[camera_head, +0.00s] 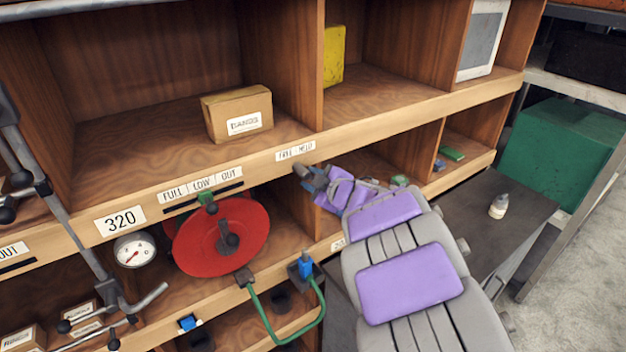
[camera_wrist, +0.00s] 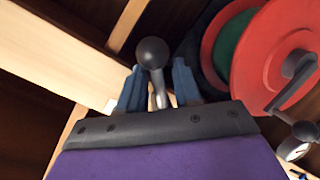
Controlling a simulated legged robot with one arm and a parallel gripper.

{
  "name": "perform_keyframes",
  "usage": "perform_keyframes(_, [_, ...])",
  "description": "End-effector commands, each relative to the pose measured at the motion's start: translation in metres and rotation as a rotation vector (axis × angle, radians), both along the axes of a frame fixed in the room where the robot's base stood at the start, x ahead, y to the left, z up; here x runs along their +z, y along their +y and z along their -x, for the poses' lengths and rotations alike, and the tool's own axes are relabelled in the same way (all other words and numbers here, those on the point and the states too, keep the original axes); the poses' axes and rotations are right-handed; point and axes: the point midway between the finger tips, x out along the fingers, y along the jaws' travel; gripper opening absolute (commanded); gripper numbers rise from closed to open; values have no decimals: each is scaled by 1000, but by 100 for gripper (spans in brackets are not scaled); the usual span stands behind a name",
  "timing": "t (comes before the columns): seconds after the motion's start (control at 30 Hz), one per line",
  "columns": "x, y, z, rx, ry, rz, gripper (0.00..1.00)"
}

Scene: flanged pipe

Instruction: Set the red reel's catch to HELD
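The red reel (camera_head: 195,250) sits in the lower shelf bay with a dark crank at its centre; it also shows in the wrist view (camera_wrist: 262,65) at the right. Its catch is a lever with a dark ball knob (camera_wrist: 152,53) and a pale stem, below the FREE/HELD label (camera_head: 295,151) on the shelf edge. In the head view the knob (camera_head: 300,170) is at my fingertips. My gripper (camera_head: 312,180) has blue fingers, one on each side of the stem in the wrist view (camera_wrist: 159,88), with gaps showing. The catch's base and exact setting are hidden.
A gauge (camera_head: 134,250) and a 320 label (camera_head: 120,220) are left of the reel. A FULL/LOW/OUT strip (camera_head: 201,184) is above it. A green hose (camera_head: 285,338) hangs below. A cardboard box (camera_head: 237,113) stands on the upper shelf. Wooden dividers bound the bays.

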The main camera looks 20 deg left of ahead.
Motion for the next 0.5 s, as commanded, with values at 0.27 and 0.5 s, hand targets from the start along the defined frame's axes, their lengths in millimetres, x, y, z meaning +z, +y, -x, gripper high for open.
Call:
perform_keyframes(0.27, [2, -1, 1, 1, -1, -3, 37])
perform_keyframes(0.5, [8, -15, 13, 1, -3, -4, 37])
